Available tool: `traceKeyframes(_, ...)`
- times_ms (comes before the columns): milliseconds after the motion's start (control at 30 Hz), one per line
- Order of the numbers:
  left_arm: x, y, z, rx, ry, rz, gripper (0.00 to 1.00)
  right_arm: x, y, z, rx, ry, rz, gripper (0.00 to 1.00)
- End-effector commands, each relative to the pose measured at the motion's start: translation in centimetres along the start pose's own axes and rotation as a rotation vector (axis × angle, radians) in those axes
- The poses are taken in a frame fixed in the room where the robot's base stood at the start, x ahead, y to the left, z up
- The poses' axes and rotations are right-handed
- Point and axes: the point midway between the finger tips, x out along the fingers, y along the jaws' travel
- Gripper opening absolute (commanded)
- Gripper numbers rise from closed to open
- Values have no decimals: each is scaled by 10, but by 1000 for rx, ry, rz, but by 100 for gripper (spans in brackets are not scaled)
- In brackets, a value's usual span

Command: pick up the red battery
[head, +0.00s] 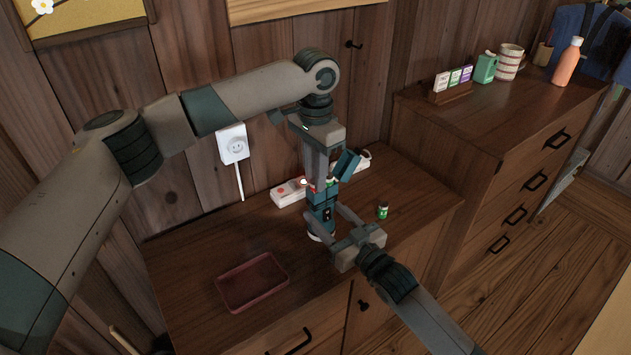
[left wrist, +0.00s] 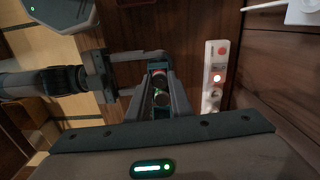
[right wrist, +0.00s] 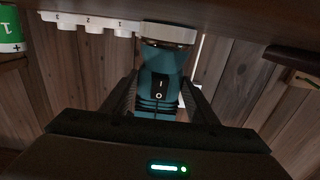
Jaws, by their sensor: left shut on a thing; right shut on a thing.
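A teal flashlight (head: 321,214) stands upright, lens end down, above or on the cabinet top. My right gripper (head: 343,227) is shut around its body; its switch (right wrist: 160,88) shows in the right wrist view. My left gripper (head: 318,180) points down at the flashlight's upper end, its fingers close together. The red battery (left wrist: 158,75) shows as a small red patch between these fingertips, partly hidden. A green end (left wrist: 162,98) shows beside it. How deep the red battery sits in the flashlight is hidden. Another green battery (head: 382,210) stands on the cabinet, right of the flashlight.
A white strip with a red button (head: 289,192) lies at the back of the cabinet, below a wall outlet (head: 233,144). A dark red tray (head: 226,297) is at front left, empty. A dresser (head: 430,112) on the right holds a mug, bottle and small boxes. Cabinet space around the tray is clear.

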Motion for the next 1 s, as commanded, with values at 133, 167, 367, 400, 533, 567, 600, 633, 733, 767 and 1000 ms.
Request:
traceKeyframes(133, -7, 0, -1, 0, 2, 0, 0, 0, 0, 0, 0, -1, 0, 20)
traceKeyframes(167, -10, 0, -1, 0, 2, 0, 0, 0, 0, 0, 0, -1, 0, 20)
traceKeyframes(367, -37, 0, -1, 0, 2, -1, 0, 0, 0, 0, 0, -1, 0, 20)
traceKeyframes(400, -44, 0, -1, 0, 3, 0, 0, 0, 0, 0, 0, -1, 0, 20)
traceKeyframes(533, -66, 0, -1, 1, 3, -1, 0, 0, 0, 0, 0, -1, 0, 20)
traceKeyframes(567, -71, 0, -1, 1, 3, -1, 0, 0, 0, 0, 0, -1, 0, 20)
traceKeyframes(600, -76, 0, -1, 1, 2, -1, 0, 0, 0, 0, 0, -1, 0, 20)
traceKeyframes(633, -80, 0, -1, 1, 2, -1, 0, 0, 0, 0, 0, -1, 0, 20)
traceKeyframes(733, -92, 0, -1, 0, 1, -1, 0, 0, 0, 0, 0, -1, 0, 20)
traceKeyframes(767, -94, 0, 0, 0, 1, -1, 0, 0, 0, 0, 0, -1, 0, 20)
traceKeyframes(1000, -100, 0, 0, 0, 0, 0, 0, 0, 0, 0, 0, -1, 0, 20)
